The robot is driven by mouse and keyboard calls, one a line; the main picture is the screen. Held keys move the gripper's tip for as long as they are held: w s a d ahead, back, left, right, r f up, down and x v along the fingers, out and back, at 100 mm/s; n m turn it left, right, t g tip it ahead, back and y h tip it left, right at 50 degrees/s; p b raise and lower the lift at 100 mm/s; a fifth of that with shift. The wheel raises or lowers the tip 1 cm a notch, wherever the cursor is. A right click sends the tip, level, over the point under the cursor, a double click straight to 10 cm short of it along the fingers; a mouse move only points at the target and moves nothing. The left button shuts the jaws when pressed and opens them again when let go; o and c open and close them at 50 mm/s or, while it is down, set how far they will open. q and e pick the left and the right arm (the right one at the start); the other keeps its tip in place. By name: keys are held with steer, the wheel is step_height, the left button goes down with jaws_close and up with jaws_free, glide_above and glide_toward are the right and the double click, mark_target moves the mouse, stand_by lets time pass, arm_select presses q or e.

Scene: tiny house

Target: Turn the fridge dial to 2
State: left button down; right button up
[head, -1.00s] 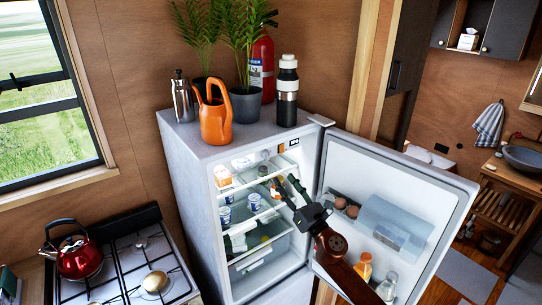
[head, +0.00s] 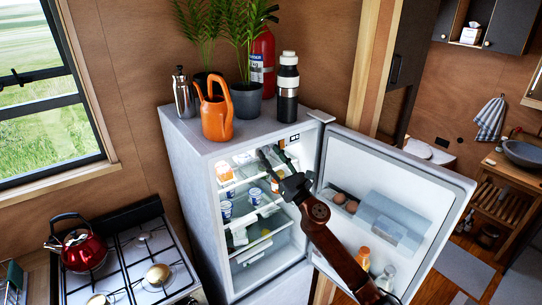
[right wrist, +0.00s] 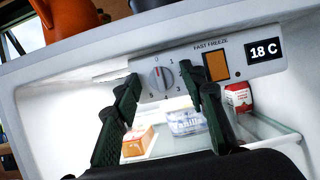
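The fridge (head: 185,165) stands with its door open to the right. Its round grey dial (right wrist: 161,78) is on the control panel inside the top of the fridge, with numbers around it and 0 at the top. A red mark shows at the dial's upper part, near the 0; I cannot tell its exact setting. My right gripper (head: 271,151) is inside the upper fridge opening. In the right wrist view its open fingers (right wrist: 159,72) stand either side of the dial, with a gap; touching is not visible. My left gripper is not in view.
An orange switch (right wrist: 216,66) and an "18 C" display (right wrist: 264,50) sit right of the dial. Food cartons and a vanilla tub (right wrist: 187,121) stand on the shelf below. The open door (head: 395,190) is right of my arm. A watering can (head: 216,117) stands on top.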

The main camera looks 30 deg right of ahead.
steer(key=shift+c, duration=0.3)
jaws_close()
steer(key=m+h+p, duration=0.1)
steer(key=m+p, duration=0.1)
steer(key=shift+r+m, duration=0.15)
steer(key=shift+m, duration=0.15)
steer(key=m+g+h+p, duration=0.1)
steer(key=m+h+p, duration=0.1)
steer(key=m+p, duration=0.3)
steer(key=m+g+h+p, duration=0.1)
steer(key=m+h+p, duration=0.1)
steer(key=m+p, duration=0.3)
steer(key=m+g+h+p, duration=0.2)
steer(key=m+p, duration=0.3)
steer(key=m, duration=0.1)
steer(key=shift+a+r+m, duration=0.3)
steer(key=shift+r+m, duration=0.05)
steer(key=shift+m, duration=0.05)
steer(key=shift+f+m+g+p, duration=0.15)
steer(key=shift+m+g+p, duration=0.55)
steer(key=shift+m+p, duration=0.7)
steer(key=shift+f, duration=0.1)
